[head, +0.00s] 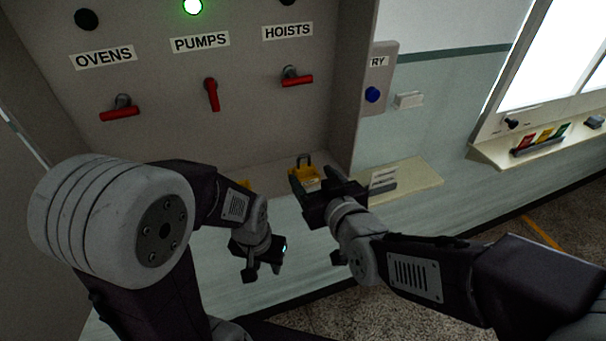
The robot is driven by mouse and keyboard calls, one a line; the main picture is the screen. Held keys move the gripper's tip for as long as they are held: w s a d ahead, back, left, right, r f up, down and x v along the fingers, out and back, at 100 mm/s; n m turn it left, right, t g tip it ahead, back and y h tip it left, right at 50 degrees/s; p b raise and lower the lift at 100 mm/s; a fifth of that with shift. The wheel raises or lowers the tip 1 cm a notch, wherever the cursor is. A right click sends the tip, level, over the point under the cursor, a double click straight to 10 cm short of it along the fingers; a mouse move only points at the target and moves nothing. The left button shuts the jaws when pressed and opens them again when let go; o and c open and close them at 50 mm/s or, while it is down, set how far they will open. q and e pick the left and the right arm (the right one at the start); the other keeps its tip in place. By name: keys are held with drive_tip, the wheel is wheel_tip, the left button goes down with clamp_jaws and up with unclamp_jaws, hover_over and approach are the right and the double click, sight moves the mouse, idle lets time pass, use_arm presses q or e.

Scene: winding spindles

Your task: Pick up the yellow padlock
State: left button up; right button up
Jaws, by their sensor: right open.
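The yellow padlock (306,173) stands on the ledge below the switch panel, its dark shackle pointing up. My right gripper (314,181) is open at the padlock, with one finger to its left and the other to its right. The lower part of the padlock is hidden by the gripper, and I cannot tell whether the fingers touch it. My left gripper (263,271) hangs lower and to the left, in front of the ledge front. Its fingers look apart, with nothing between them.
A small yellow thing (245,183) is mostly hidden behind my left arm. Red handles for ovens (120,113), pumps (212,95) and hoists (297,80) are on the panel. A side wall closes the panel's right. A labelled shelf (420,178) lies right of my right gripper.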

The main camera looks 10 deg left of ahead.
sight(305, 166)
drive_tip(key=x, duration=0.3)
drive_tip(key=shift+w+d+p, duration=0.1)
drive_tip(key=shift+w+p, duration=0.25)
drive_tip(key=shift+w, duration=0.05)
drive_tip(key=shift+w+a+f, duration=0.2)
drive_tip(key=shift+w+a, duration=0.05)
drive_tip(key=shift+w, duration=0.05)
drive_tip(key=shift+w+a, duration=0.25)
drive_tip(key=shift+a, duration=0.1)
drive_tip(key=p+x, duration=0.1)
drive_tip(key=x, duration=0.3)
drive_tip(key=shift+r+p, duration=0.15)
drive_tip(key=shift+p, duration=0.2)
drive_tip(key=shift+w+a+f, duration=0.2)
drive_tip(key=shift+a, duration=0.05)
drive_tip(key=shift+s+d+r, duration=0.1)
drive_tip(key=shift+s+d, duration=0.05)
drive_tip(key=shift+s, duration=0.05)
drive_tip(key=c, duration=1)
clamp_jaws()
drive_tip(key=shift+w, duration=0.1)
